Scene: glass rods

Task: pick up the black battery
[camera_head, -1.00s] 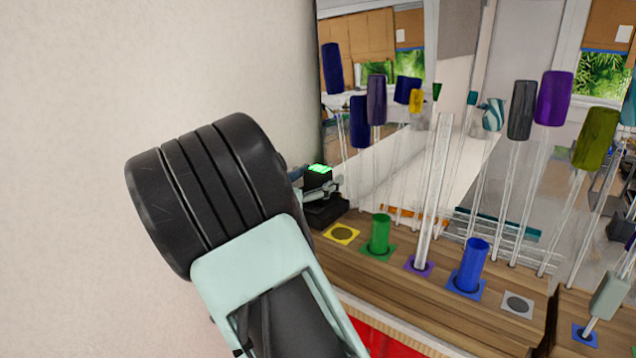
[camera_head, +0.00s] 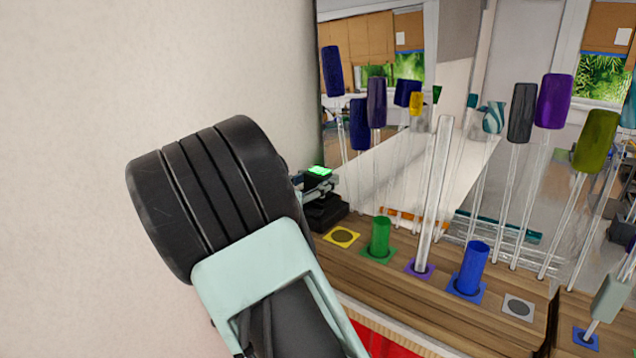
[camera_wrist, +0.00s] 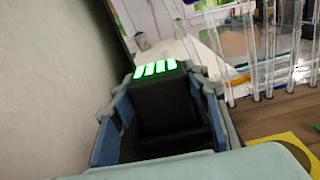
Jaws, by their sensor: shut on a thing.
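The black battery (camera_wrist: 165,110) is a dark block with lit green bars on its top. In the wrist view it stands between the blue-padded fingers of my gripper (camera_wrist: 163,122), which are shut on its two sides. In the head view the green top of the battery (camera_head: 319,171) shows just past my dark wrist, with the grey fingers of my gripper (camera_head: 318,185) around it. A black base (camera_head: 326,212) lies just below. I cannot tell whether the battery touches that base. My wrist hides part of the fingers.
A wooden rack (camera_head: 400,260) at the right has coloured square sockets, a green cylinder (camera_head: 380,237) and a blue cylinder (camera_head: 473,267). Several tall glass rods (camera_head: 437,190), many with coloured caps, stand close to the battery's right. A plain wall (camera_head: 80,100) is at the left.

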